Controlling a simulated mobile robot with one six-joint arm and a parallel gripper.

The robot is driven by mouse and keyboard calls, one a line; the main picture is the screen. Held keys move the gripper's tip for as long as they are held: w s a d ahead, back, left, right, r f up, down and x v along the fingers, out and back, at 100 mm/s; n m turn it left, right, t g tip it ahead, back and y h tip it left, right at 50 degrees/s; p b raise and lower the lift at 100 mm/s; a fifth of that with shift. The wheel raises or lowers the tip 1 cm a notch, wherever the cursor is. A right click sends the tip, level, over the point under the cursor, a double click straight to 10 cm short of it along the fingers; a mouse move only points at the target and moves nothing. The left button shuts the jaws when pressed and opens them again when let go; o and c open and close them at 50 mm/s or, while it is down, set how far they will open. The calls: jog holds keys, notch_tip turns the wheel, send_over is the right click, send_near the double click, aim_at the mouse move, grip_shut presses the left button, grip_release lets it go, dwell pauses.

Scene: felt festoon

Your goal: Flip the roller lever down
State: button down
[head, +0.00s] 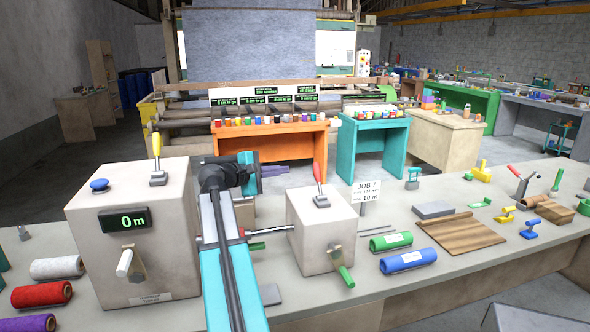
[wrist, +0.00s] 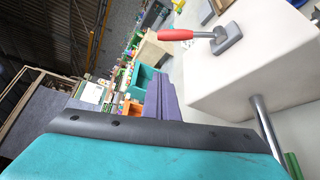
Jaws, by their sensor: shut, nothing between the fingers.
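Two levers show, and I cannot tell by label which is the roller lever. A red-handled lever (head: 319,190) stands up from its grey base on the right pale box (head: 325,238); it also shows in the wrist view (wrist: 177,35). A yellow-handled lever (head: 156,150) stands upright on the left pale box (head: 135,215). My gripper (head: 285,169) is between the two boxes, at about the height of the levers in the picture. Its purple fingers, also in the wrist view (wrist: 163,105), are shut and empty, pointing toward the red lever's side without visible contact.
The left box has a blue button (head: 99,185) and a display (head: 125,220) reading 0 m. A metal rod (head: 262,232) runs into the right box, which has a green-handled crank (head: 345,275). Green and blue rolls (head: 408,259) lie right of it on the bench.

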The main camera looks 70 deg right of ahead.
aim_at(318, 179)
jog(key=p+x, duration=0.2)
jog(key=x, duration=0.7)
jog(key=shift+d, duration=0.35)
jog(key=shift+s+a+r+p, duration=0.35)
jog(key=shift+s+a+p, duration=0.1)
jog(key=shift+s+a, duration=0.25)
jog(key=shift+s+a+r+p, duration=0.4)
jog(key=shift+s+a+p, duration=0.1)
jog(key=shift+s, duration=0.3)
